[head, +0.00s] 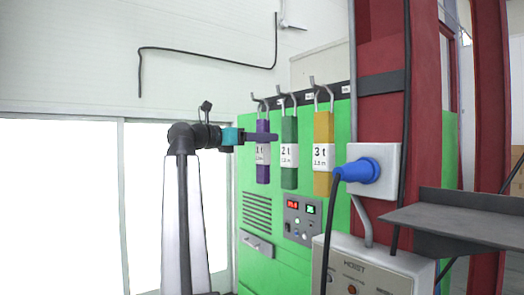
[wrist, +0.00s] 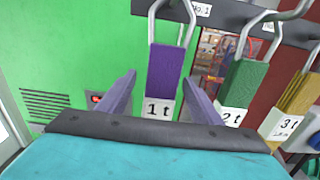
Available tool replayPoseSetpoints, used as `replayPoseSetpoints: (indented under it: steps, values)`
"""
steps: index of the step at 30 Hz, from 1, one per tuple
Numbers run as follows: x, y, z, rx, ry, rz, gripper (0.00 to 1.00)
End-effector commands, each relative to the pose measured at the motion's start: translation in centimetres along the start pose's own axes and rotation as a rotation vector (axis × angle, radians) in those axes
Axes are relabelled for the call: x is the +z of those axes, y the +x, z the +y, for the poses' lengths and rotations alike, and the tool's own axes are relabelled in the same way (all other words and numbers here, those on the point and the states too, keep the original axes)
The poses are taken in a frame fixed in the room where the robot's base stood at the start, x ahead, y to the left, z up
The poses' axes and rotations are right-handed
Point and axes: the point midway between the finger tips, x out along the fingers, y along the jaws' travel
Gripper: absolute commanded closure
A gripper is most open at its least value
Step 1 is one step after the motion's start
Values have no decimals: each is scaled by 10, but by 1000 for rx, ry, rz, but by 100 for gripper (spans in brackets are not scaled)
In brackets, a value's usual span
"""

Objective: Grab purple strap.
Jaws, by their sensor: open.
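The purple strap (head: 262,172) hangs from a hook on the green cabinet, left of a green and a yellow strap, with a white "1 t" label. In the wrist view the purple strap (wrist: 166,72) stands upright between the two fingers of my gripper (wrist: 160,92). The fingers are open, with gaps on both sides of the strap. In the head view my gripper (head: 262,138) reaches from the left across the upper part of the strap. The strap's lower end is hidden behind my gripper body in the wrist view.
The green strap (head: 289,155) and yellow strap (head: 323,150) hang close on the right. A dark hook rail (head: 296,98) runs above them. A red column (head: 392,110) with a blue plug (head: 362,170) and a grey shelf (head: 460,215) stand further right. Free room lies left.

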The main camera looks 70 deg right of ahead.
Motion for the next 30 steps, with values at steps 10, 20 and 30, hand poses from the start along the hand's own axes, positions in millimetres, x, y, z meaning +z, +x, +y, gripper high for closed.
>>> replayPoseSetpoints:
  steps: [10, 20, 30]
  values:
    - [4, 34, -2, -3, -2, 1, 41]
    - [2, 47, -2, -1, 0, -1, 41]
    - [2, 47, -1, -1, 0, -1, 41]
